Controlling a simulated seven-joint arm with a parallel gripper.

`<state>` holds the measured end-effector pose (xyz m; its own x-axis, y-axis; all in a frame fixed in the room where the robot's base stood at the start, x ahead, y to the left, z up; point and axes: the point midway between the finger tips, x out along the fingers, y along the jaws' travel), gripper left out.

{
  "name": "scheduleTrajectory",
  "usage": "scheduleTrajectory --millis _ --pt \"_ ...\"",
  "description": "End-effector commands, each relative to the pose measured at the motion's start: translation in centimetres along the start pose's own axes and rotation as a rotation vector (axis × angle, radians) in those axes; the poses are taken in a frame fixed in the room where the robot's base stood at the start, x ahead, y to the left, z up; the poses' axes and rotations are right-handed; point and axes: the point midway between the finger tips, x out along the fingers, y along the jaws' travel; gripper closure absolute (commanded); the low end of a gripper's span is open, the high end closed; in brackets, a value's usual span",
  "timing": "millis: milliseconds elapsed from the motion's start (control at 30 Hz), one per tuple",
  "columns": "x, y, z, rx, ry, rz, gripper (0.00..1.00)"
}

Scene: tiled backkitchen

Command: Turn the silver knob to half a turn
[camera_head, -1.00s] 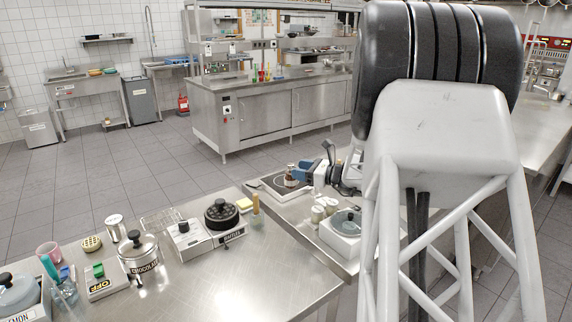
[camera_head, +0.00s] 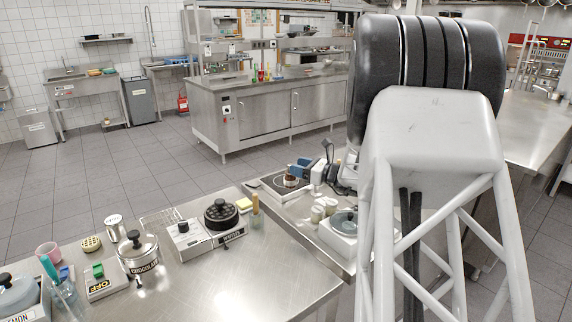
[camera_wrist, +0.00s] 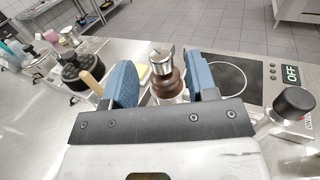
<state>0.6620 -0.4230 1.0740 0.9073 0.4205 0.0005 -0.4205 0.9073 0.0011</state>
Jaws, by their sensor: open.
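A small silver-topped piece (camera_wrist: 163,60) with a brown lower part shows between the fingers in the wrist view; it may be the silver knob, but I cannot be sure. It appears beside the dark hob (camera_wrist: 228,76), and its brown part also shows in the head view (camera_head: 291,181). My gripper (camera_wrist: 160,66) has its blue fingers apart, one on each side of this piece, and I cannot tell whether they touch it. My gripper is small in the head view (camera_head: 310,168), above the hob. A black knob (camera_wrist: 293,102) stands at the hob's front right.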

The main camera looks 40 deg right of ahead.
Motion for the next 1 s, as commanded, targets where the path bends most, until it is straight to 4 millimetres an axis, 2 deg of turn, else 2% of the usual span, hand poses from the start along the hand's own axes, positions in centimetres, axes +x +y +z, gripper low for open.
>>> scheduleTrajectory --millis 400,600,900,1000 --pt "4.5 0.0 0.0 -0.001 0.001 0.001 0.47" --pt "5.3 0.0 0.0 -0.001 0.001 0.0 0.47" --pt "5.3 0.0 0.0 -0.001 0.001 0.0 0.47" --pt "5.3 0.0 0.0 -0.001 0.001 0.0 0.63"
